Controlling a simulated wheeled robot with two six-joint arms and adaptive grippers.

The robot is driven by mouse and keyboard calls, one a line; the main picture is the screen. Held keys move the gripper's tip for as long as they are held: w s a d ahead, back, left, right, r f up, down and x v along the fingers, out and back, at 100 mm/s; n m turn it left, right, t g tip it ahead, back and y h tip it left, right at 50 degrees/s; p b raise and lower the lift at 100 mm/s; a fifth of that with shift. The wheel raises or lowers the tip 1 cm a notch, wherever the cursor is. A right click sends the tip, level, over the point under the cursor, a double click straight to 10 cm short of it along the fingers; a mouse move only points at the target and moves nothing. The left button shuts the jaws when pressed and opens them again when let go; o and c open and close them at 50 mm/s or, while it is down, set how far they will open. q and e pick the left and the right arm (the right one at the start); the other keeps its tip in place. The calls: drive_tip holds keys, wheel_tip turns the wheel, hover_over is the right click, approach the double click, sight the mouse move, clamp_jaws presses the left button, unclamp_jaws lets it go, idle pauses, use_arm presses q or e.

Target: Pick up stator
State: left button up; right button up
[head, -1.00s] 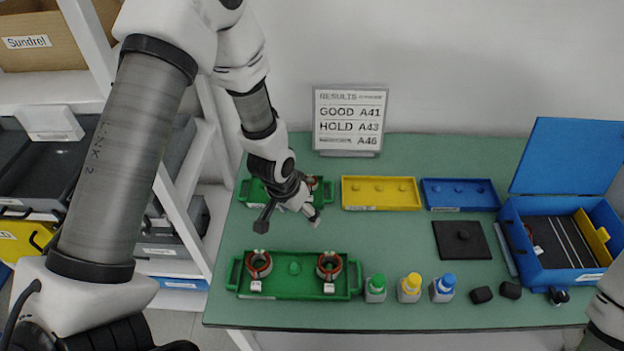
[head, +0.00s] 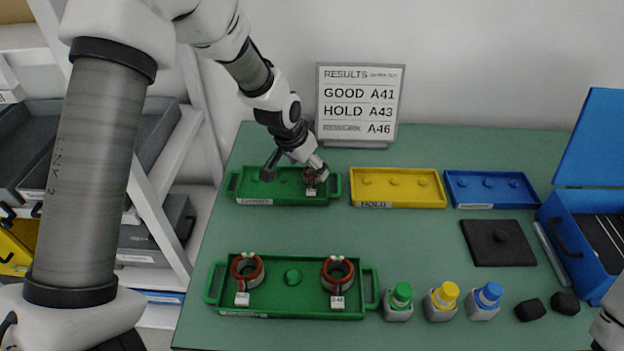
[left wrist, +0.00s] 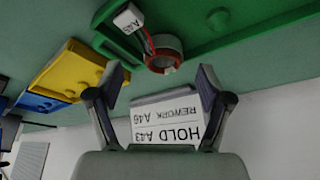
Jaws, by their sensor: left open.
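A stator (head: 311,177), a copper-red ring with a white tag, sits at the right end of the back green tray (head: 232,184). My left gripper (head: 294,168) is open and empty over that tray, with one finger overlapping the stator in the head view. Two more stators, one at left (head: 247,270) and one at right (head: 338,271), sit in the front green tray (head: 290,303), each with a white tag. My right gripper is out of view.
A yellow tray (head: 398,202) and a blue tray (head: 490,203) stand right of the back green tray. A results sign (head: 358,105) stands behind. Bottles, including a green-capped one (head: 399,302), a black pad (head: 498,243) and an open blue case (head: 575,235) are at right.

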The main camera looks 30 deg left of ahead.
sight(311, 170)
use_arm(q)
drive_tip(key=x, duration=0.4)
drive_tip(key=shift+w+a+r+b, duration=0.1)
drive_tip(key=shift+w+a+b, duration=0.15)
drive_tip(key=shift+b, duration=0.15)
drive_tip(key=shift+s+r, duration=0.15)
drive_tip(key=shift+c, duration=0.4)
drive_tip(key=shift+d, duration=0.1)
drive_tip(key=c, duration=1.3)
drive_tip(key=shift+o, duration=0.2)
drive_tip(key=shift+r, duration=0.15)
